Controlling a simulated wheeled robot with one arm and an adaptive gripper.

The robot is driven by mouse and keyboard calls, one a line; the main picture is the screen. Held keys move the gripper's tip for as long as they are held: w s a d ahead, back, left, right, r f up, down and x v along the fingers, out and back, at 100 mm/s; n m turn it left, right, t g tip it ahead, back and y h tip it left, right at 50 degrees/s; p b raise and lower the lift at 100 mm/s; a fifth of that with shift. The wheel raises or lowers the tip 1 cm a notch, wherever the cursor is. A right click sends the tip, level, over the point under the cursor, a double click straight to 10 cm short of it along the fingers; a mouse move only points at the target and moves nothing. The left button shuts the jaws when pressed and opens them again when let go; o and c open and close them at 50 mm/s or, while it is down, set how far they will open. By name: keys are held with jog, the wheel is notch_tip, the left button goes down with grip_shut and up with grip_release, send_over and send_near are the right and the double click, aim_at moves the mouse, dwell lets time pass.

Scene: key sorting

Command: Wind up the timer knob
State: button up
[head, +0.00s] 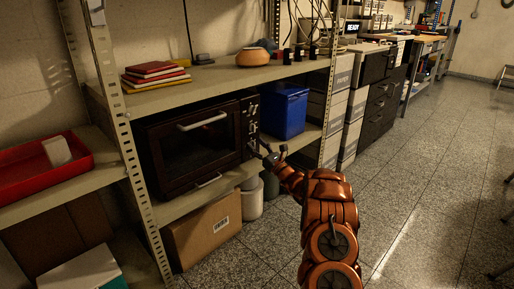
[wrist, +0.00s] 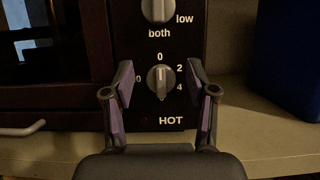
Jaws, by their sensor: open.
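The timer knob (wrist: 160,80) is a grey dial near the bottom of the oven's black control panel, with 0 above it and 2 and 4 on its right. Its light pointer line stands about upright, towards the 0. My gripper (wrist: 160,82) is open, with one finger on each side of the knob and a visible gap to it. I cannot tell how far the fingertips are from the panel. In the head view, my gripper (head: 268,152) is in front of the right side of the dark oven (head: 195,145), and the knob is too small to make out.
Another knob (wrist: 158,8) sits above, marked "low" and "both". A blue bin (head: 285,110) stands right of the oven on the shelf. An upright post (head: 328,105) is further right. A cardboard box (head: 205,230) is below. The floor to the right is clear.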

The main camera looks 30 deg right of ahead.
grip_shut()
dwell(0.4)
